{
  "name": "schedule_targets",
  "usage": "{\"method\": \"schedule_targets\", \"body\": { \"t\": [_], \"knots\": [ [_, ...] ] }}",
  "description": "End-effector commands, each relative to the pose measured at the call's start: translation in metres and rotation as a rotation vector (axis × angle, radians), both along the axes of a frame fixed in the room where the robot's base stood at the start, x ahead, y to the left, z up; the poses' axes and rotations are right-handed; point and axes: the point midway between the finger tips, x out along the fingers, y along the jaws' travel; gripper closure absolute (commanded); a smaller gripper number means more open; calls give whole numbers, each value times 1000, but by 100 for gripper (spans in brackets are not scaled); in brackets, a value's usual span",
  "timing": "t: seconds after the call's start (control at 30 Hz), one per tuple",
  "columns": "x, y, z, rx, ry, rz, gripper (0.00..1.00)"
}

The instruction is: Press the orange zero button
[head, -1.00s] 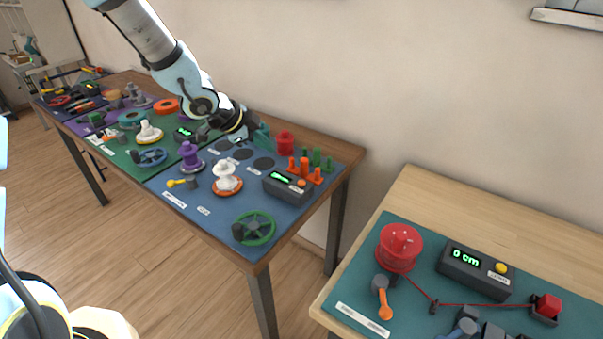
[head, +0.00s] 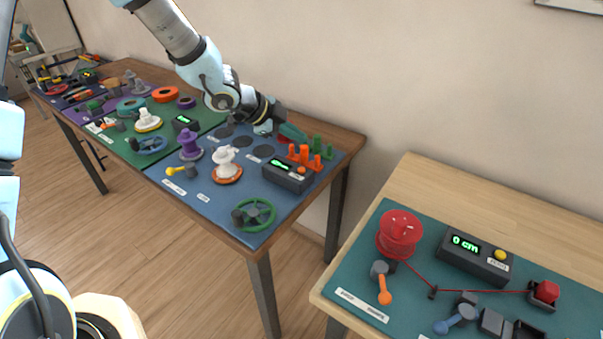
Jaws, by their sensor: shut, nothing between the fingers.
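The orange zero button (head: 301,170) sits at the right end of the top of a dark counter box (head: 285,176) with a green lit display, on the blue mat of the long table. My gripper (head: 293,133) is shut and empty. It hangs at the back of that mat, behind the box in the picture and apart from the button.
Orange pegs (head: 305,155) and green pegs (head: 321,147) stand right behind the button. A white spool (head: 226,163), purple spool (head: 190,146) and green handwheel (head: 254,214) share the mat. The right table (head: 395,190) holds another counter box (head: 474,256) with a yellow button.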

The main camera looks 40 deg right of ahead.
Motion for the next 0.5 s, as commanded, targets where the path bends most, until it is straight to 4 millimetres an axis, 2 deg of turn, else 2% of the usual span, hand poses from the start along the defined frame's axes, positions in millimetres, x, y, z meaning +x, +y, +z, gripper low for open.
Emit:
{"method": "schedule_targets", "body": {
  "t": [0.03,0.3,0.5],
  "knots": [
    [0,0,-13,0,0,0,100],
    [0,0,-51,0,0,0,100],
    [0,0,-69,0,1,1,100]
  ]
}}
